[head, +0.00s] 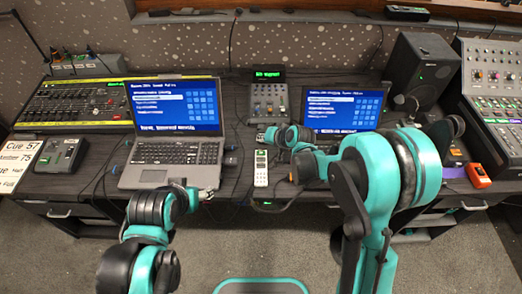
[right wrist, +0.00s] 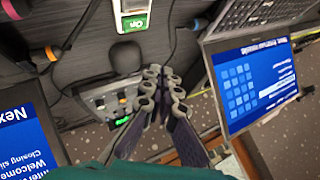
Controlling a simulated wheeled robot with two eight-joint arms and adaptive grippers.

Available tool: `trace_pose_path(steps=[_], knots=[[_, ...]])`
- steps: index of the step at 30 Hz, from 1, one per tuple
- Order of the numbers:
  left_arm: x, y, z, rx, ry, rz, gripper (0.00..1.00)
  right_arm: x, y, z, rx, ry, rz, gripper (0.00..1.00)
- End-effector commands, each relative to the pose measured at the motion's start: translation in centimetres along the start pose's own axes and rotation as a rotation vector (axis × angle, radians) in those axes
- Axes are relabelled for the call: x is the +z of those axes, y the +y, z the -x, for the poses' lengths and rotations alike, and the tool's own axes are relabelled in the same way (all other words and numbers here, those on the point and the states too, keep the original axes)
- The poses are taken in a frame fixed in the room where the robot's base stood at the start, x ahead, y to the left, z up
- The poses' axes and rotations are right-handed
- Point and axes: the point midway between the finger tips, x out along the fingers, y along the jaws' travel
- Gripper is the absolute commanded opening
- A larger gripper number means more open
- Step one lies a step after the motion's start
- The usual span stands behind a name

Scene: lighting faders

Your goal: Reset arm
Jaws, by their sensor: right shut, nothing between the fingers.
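A small fader panel (head: 269,100) with a green-lit display (head: 269,75) stands at the back of the desk between two laptops. It also shows in the right wrist view (right wrist: 92,103), left of the fingers. My right gripper (head: 266,136) is just in front of the panel, near its lower edge. In the right wrist view its fingers (right wrist: 163,80) are together with nothing between them. Whether they touch the panel I cannot tell. My left gripper (head: 207,193) is near the front edge of the desk, below the left laptop; its fingers are too small to read.
The left laptop (head: 174,105) and right laptop (head: 342,108) flank the panel. A white remote-like device (head: 261,168) lies in front. A large mixing desk (head: 80,103) is at left, a black speaker (head: 420,70) and another console (head: 495,90) at right. Cables cross the desk (head: 240,150).

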Motion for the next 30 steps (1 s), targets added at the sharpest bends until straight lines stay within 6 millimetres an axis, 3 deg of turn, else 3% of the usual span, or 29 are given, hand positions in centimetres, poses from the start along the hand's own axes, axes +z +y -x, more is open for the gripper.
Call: trace_pose_path(steps=[8,11,14,20,24,30], knots=[[0.0,0.0,0.0,0.000,0.000,0.000,0.60,0.0,0.0,0.2,0.001,0.000,0.001,0.00],[0.0,0.0,0.0,0.000,0.000,0.000,0.60,-0.2,0.0,1.5,0.014,0.002,0.010,0.00],[0.0,0.0,0.0,0.000,0.000,0.000,0.60,-0.5,0.1,4.6,0.046,0.006,0.034,0.00],[0.0,0.0,0.0,0.000,0.000,0.000,0.60,0.4,1.3,13.3,0.145,0.013,0.106,0.00],[0.0,0.0,0.0,0.000,0.000,0.000,0.60,2.2,2.7,19.0,0.219,0.014,0.157,0.00],[0.0,0.0,0.0,0.000,0.000,0.000,0.60,6.3,5.3,25.8,0.323,0.009,0.226,0.00]])
